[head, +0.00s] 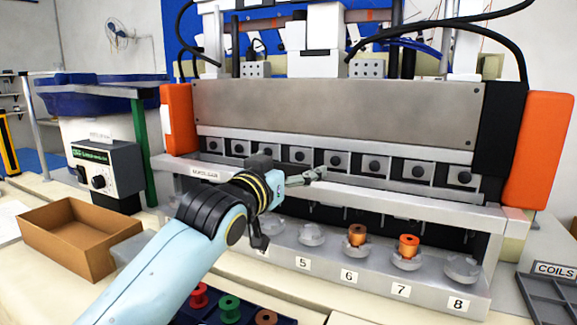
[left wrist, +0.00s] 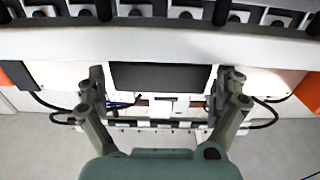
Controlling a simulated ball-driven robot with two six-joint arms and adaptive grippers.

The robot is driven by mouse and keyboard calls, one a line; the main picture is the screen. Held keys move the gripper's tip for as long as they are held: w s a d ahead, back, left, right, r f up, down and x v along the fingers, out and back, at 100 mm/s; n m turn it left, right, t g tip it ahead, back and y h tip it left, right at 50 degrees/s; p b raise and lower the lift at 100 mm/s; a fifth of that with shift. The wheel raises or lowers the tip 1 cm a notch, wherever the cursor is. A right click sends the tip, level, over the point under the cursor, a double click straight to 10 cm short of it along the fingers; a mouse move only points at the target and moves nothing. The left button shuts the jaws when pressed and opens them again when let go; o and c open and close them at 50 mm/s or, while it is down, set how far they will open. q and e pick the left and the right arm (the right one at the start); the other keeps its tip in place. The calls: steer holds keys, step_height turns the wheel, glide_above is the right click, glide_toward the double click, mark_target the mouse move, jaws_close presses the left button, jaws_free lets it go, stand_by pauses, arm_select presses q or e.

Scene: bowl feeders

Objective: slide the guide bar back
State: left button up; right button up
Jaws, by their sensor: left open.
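The guide bar (head: 415,202) is a long light-grey bar across the front of the machine, below a row of small square blocks with dark knobs. A small label plate is at its left end. In the left wrist view, a wide pale bar (left wrist: 160,43) crosses the top of the picture. My left gripper (head: 288,207) is at the left-middle part of the bar, with one finger over it and the other lower in front. In the left wrist view its fingers (left wrist: 160,78) are wide apart with nothing between them. I cannot tell whether it touches the bar. My right gripper is not in view.
Numbered cups stand on the ledge below the bar; copper coils (head: 358,236) sit at 6 and 7. A dark tray (head: 190,318) with coloured spools is in front. A cardboard box (head: 75,240) and a control box (head: 105,170) are left. The COILS bin (head: 548,285) is right.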

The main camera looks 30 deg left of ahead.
arm_select(q)
steer(key=c, duration=1.5)
steer(key=w, duration=0.3)
steer(key=w+b, duration=0.1)
steer(key=w, duration=0.5)
steer(key=shift+w+a, duration=0.2)
steer(key=shift+a, duration=0.05)
steer(key=o, duration=1.5)
steer(key=s, duration=1.2)
steer(key=shift+d, duration=0.35)
